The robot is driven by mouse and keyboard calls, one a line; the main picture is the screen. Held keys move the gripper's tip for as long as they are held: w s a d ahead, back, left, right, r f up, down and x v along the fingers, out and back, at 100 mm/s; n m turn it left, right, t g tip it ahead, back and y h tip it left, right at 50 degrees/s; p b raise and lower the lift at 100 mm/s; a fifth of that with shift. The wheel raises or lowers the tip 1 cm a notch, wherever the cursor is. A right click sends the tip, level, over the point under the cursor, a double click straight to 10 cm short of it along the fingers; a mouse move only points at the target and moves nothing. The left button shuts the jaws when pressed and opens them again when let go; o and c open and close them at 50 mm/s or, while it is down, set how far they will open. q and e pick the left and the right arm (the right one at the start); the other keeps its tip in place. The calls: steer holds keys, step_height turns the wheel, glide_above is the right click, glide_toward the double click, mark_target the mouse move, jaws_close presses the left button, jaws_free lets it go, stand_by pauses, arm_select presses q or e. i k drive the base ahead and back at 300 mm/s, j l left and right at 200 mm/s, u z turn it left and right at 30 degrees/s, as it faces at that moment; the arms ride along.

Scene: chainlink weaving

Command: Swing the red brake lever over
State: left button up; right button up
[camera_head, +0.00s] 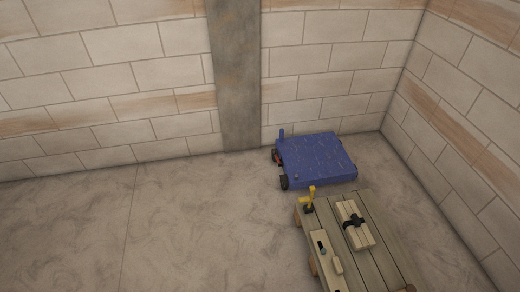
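A small reddish part (277,156) shows low at the left side of a blue flat cart (318,158) near the back wall. It is too small to tell whether it is the red brake lever or which way it points. No other red lever shows. A short blue upright (281,133) stands at the cart's back left corner, and a dark wheel (284,182) shows at its front left. Neither of my grippers is in view.
A wooden plank table (382,236) stands in front of the cart. It bears a yellow upright piece (312,195), a pale block with a black fitting (354,222) and more pale wooden pieces (325,256). The floor (150,230) to the left is clear. Block walls close the back and right.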

mark_target(274, 152)
steer(key=i+j+z, duration=0.5)
steer(key=i+j, duration=0.25)
steer(key=i, duration=0.55)
steer(key=i+j+z, duration=0.5)
steer(key=i+j, duration=0.7)
